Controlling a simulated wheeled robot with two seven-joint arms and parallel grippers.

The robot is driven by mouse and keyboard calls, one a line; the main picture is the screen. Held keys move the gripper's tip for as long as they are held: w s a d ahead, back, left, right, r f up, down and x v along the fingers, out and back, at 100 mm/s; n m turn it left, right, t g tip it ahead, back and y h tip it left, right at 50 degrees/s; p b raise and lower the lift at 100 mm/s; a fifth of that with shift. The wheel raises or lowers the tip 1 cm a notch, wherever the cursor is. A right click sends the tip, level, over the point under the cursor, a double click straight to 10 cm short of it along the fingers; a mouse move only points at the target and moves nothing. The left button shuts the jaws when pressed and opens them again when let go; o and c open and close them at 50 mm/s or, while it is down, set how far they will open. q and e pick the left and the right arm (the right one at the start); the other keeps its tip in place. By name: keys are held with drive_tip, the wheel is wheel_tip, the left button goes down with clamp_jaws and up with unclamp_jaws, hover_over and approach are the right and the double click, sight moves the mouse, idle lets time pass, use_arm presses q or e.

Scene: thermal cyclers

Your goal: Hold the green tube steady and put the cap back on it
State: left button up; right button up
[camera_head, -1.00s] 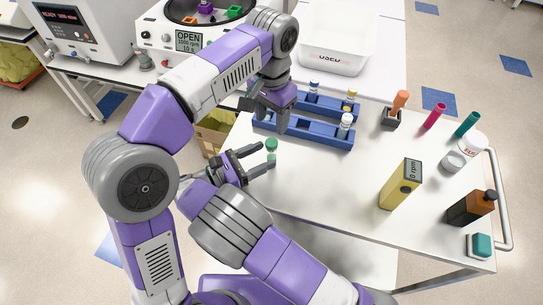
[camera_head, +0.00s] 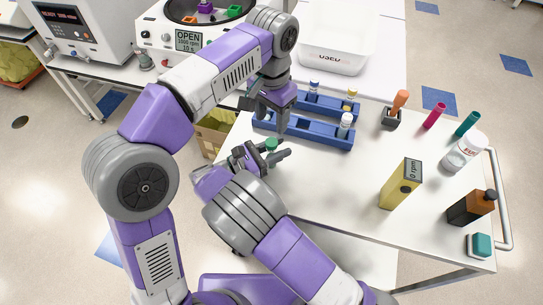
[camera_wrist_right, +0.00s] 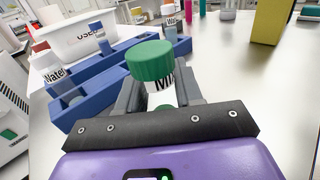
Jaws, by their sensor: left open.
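The tube with a green cap (camera_head: 271,145) stands upright at the table's near left edge, partly hidden by my right gripper in the head view. In the right wrist view the green cap (camera_wrist_right: 150,61) sits on top of the white-labelled tube (camera_wrist_right: 163,93); whether it is fully seated cannot be told. My right gripper (camera_head: 269,151) is open, with its fingers on either side of the tube; contact is not clear. My left gripper (camera_head: 265,117) is open and empty, pointing down above the near end of the blue rack, just behind the tube.
Two blue racks (camera_head: 327,138) with several vials stand behind the tube. A white bin (camera_head: 335,50) is at the back. A yellow box (camera_head: 401,184), brown bottle (camera_head: 470,208), white jar (camera_head: 465,151) and coloured tubes occupy the right side. The table's middle is clear.

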sight(271, 142)
clamp_jaws()
use_arm(q)
drive_tip(key=n, duration=0.3)
drive_tip(key=shift+n, duration=0.3)
drive_tip(key=n, duration=1)
drive_tip(key=shift+n, duration=0.3)
drive_tip(key=n, duration=0.4)
drive_tip(key=shift+f, duration=4.05)
